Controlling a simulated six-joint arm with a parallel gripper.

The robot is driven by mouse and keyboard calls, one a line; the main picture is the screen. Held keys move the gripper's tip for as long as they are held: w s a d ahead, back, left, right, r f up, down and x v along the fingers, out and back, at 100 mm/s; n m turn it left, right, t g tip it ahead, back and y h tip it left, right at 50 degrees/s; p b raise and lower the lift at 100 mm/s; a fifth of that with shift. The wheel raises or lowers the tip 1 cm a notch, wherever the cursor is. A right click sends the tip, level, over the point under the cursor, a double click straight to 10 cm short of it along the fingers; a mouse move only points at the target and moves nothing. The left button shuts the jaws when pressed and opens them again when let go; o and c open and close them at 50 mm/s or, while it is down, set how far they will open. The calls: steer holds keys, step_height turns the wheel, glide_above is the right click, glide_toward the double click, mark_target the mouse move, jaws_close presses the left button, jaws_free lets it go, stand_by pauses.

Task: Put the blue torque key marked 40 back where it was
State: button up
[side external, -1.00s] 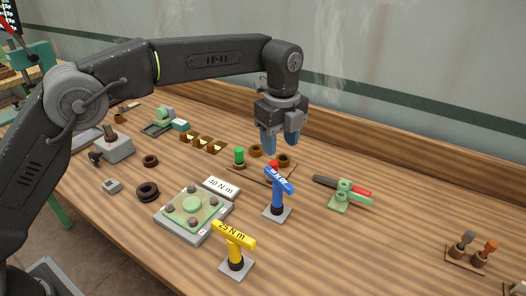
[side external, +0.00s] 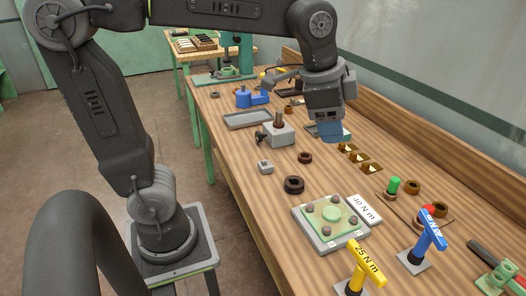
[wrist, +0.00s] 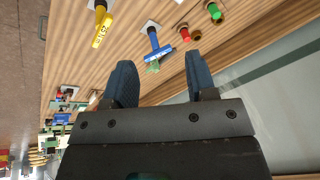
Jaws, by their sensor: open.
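The blue torque key (side external: 431,229) stands upright in a small grey square base (side external: 413,262) at the right; its marking is too small to read surely. It also shows in the wrist view (wrist: 154,40), beyond the gap between my fingers. A yellow torque key marked 25 N m (side external: 366,263) stands on its own base in front. My gripper (side external: 328,132) is open and empty, above the table well behind and left of the blue key. It shows in the wrist view (wrist: 159,60).
A grey plate with a green cover (side external: 331,214) lies next to the white plate. A grey vise-like block (side external: 280,133) and empty tray (side external: 248,119) stand further back.

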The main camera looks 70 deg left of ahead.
steer(key=s+a+f+n+t, duration=0.1)
steer(key=s+a+f+n, duration=0.1)
steer(key=s, duration=0.4)
steer(key=s+a+f+n, duration=0.2)
steer(key=s+f+n, duration=0.2)
steer(key=s+n, duration=0.1)
steer(key=shift+s+n+t, duration=0.4)
steer(key=shift+f, duration=0.1)
stand_by(0.3)
